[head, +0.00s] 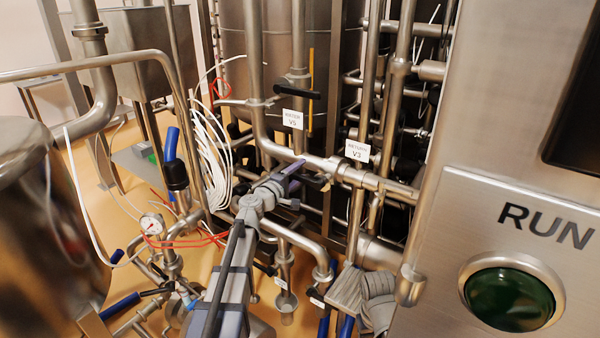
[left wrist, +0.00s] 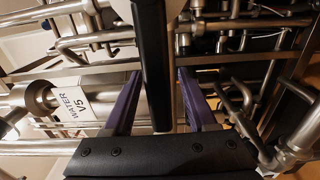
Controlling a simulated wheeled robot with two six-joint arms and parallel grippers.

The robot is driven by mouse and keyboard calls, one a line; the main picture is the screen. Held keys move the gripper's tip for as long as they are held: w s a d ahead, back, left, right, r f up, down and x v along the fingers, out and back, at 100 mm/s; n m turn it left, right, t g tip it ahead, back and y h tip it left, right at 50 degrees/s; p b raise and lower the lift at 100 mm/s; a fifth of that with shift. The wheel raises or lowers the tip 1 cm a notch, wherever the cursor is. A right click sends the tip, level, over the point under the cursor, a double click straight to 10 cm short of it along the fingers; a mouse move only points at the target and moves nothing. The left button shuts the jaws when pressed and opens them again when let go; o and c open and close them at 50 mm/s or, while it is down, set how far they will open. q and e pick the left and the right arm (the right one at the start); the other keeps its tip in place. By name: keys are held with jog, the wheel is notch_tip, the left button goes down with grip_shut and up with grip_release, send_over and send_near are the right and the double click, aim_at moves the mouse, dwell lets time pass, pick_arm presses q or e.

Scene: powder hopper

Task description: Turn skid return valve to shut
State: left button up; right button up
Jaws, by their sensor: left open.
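A white tag reading RETURN V3 (head: 357,151) hangs on the steel pipework in the middle of the head view. A black valve handle (head: 317,182) lies left of and below it, on the pipe. My left gripper (head: 296,172) reaches up to this handle, its purple fingers apart. In the left wrist view, a long black bar (left wrist: 153,70) runs between the two open fingers, with a gap on each side; it appears to be the handle. The jaws are not closed on it. My right gripper is not in view.
A WATER V5 tag (head: 292,120) and another black handle (head: 298,91) are just above. A steel panel with a green RUN button (head: 510,298) fills the right. Pipes crowd the gripper.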

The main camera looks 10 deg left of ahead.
pick_arm(q)
jog(key=shift+w+d, duration=0.1)
jog(key=shift+w, duration=0.05)
grip_shut()
dwell(0.4)
dwell(1.0)
